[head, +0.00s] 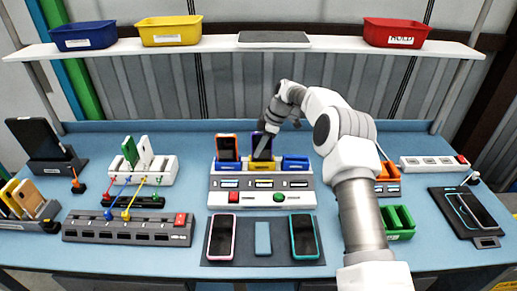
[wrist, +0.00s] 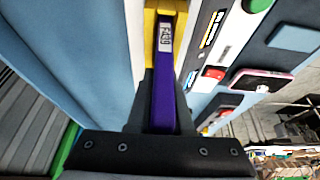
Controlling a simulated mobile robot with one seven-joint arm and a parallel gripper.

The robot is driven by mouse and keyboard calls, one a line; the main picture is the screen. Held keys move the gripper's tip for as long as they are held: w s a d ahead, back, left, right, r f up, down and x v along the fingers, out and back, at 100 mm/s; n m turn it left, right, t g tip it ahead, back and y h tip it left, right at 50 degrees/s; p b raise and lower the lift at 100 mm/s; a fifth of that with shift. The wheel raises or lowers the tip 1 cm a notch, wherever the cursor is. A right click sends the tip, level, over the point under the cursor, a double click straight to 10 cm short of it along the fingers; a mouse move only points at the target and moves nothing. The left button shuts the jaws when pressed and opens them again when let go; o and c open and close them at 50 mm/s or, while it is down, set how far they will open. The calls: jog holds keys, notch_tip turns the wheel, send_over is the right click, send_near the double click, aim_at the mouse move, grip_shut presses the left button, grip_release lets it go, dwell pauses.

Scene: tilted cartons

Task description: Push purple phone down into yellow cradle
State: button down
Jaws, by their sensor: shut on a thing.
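The purple phone (head: 262,147) stands upright, leaning back slightly, in the middle bay of the grey dock, its lower end at the yellow cradle (head: 263,167). My gripper (head: 269,131) comes from above and behind and is shut on the phone's upper part. In the wrist view the purple phone (wrist: 163,98) is seen edge-on between the dark fingers (wrist: 162,112), with a small white label near its far end. That end meets the yellow cradle (wrist: 151,28). How deep the phone sits in the cradle cannot be told.
An orange-edged phone (head: 228,147) stands in the dock's left bay; the blue cradle (head: 296,163) on the right is empty. Red and green buttons are on the dock front. My arm covers the bench right of the dock.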

aim_at(259, 132)
jog(key=shift+f+b, duration=0.4)
jog(key=shift+f, duration=0.15)
dwell(0.5)
jog(key=shift+c, duration=1.7)
grip_release()
jog(key=shift+r, duration=0.1)
jog(key=shift+r+p, duration=1.85)
jog(key=shift+r, duration=1.65)
jog(key=shift+r, duration=0.1)
